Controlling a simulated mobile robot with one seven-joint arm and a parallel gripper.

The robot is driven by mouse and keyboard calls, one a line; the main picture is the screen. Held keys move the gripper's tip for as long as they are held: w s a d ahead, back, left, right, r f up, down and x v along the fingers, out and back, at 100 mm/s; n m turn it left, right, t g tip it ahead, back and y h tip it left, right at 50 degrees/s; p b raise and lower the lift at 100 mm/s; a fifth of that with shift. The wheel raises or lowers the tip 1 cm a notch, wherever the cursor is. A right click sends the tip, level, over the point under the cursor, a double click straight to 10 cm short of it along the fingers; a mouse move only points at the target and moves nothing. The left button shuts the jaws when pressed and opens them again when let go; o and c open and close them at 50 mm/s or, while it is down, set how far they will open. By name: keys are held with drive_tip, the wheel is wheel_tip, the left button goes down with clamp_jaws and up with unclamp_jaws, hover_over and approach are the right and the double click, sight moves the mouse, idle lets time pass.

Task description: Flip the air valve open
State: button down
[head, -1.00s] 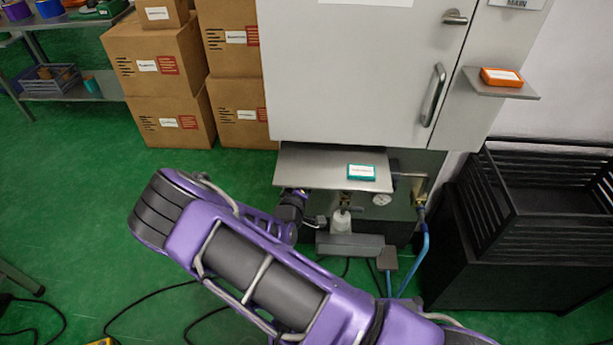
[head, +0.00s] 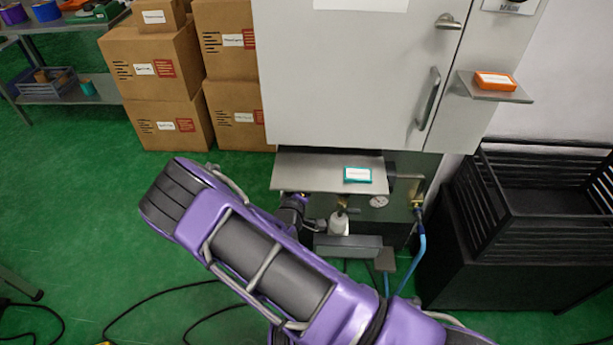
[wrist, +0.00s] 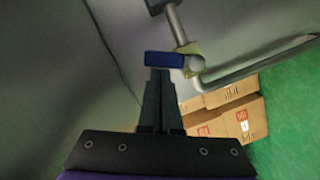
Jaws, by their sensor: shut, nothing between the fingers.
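The air valve shows in the wrist view as a blue handle (wrist: 164,60) beside a brass-coloured body (wrist: 189,48) on a grey pipe (wrist: 176,24). My gripper (wrist: 159,76) is shut and empty. Its fingertips are right at the near edge of the blue handle, overlapping it in the picture; I cannot tell whether they touch. In the head view, my dark wrist (head: 292,212) is below the left part of the metal shelf under the cabinet. There I cannot make out the blue handle clearly, and my arm hides part of that area.
The grey cabinet (head: 345,75) stands above the metal shelf (head: 315,170), which carries a teal box (head: 357,175). A gauge (head: 379,201) and a blue hose (head: 419,250) are to the right. A black crate (head: 545,205) stands farther right. Cardboard boxes (head: 150,75) are at the back left.

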drive_tip(key=shift+d+p, duration=0.3)
drive_tip(key=shift+d, duration=0.05)
drive_tip(key=shift+s+d+f+m+b, duration=0.1)
drive_tip(key=shift+d+f+m+b, duration=0.1)
drive_tip(key=shift+d+f+b, duration=0.25)
drive_tip(key=shift+w+d+f+m+b, duration=0.1)
drive_tip(key=shift+d+f+m+b, duration=0.1)
drive_tip(key=shift+d, duration=0.45)
drive_tip(key=shift+s+d+f+m+b, duration=0.1)
drive_tip(key=shift+d+f+m+b, duration=0.1)
drive_tip(key=shift+d+f+b, duration=0.25)
drive_tip(key=shift+d, duration=0.3)
drive_tip(key=shift+s+a, duration=0.1)
